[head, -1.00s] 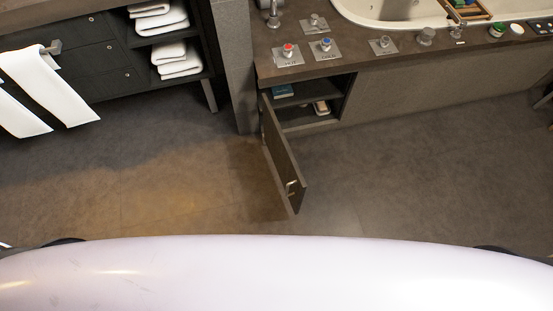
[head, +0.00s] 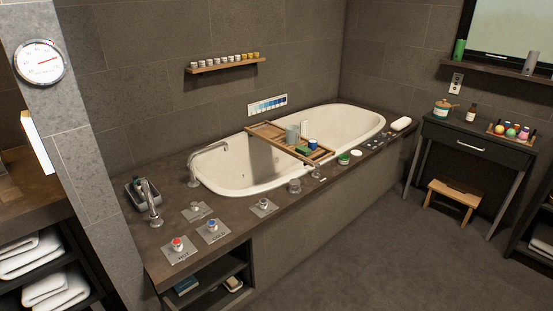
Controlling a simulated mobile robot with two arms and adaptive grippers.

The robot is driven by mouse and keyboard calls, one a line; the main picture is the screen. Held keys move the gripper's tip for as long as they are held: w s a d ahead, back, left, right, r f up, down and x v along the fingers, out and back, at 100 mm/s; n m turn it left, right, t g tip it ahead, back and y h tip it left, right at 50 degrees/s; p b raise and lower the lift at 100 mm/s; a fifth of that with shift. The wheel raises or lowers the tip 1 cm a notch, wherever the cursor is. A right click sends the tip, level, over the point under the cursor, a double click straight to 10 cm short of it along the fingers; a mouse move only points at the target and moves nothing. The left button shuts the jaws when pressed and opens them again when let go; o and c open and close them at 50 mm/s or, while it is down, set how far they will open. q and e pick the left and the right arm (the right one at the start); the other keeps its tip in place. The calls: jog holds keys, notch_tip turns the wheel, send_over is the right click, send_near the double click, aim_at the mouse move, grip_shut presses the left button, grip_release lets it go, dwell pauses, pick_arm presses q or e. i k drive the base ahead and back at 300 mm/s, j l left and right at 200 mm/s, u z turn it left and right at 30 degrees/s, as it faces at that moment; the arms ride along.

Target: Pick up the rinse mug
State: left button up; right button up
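I cannot tell for sure which thing is the rinse mug. A grey cylinder (head: 292,134) stands on the wooden bath tray (head: 262,131), which lies across the white tub (head: 228,187). A small grey, round container (head: 294,186) stands on the tub's front ledge. Handles on either are too small to make out. Neither of my grippers is in view.
The dark tub surround (head: 165,232) bears taps, a red knob (head: 177,243), a blue knob (head: 212,225) and small jars. An open cubby (head: 212,285) is below. A grey pillar (head: 70,150) stands at left. A stool (head: 453,200) and a side table (head: 480,137) stand at right, with clear floor in front.

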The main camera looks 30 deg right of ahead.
aim_at(292, 133)
jog(key=i+l+u, duration=0.4)
jog(key=l, duration=0.9)
jog(key=l+u, duration=0.35)
jog(key=l, duration=0.95)
jog(key=l+u, duration=0.4)
jog(key=l, duration=1)
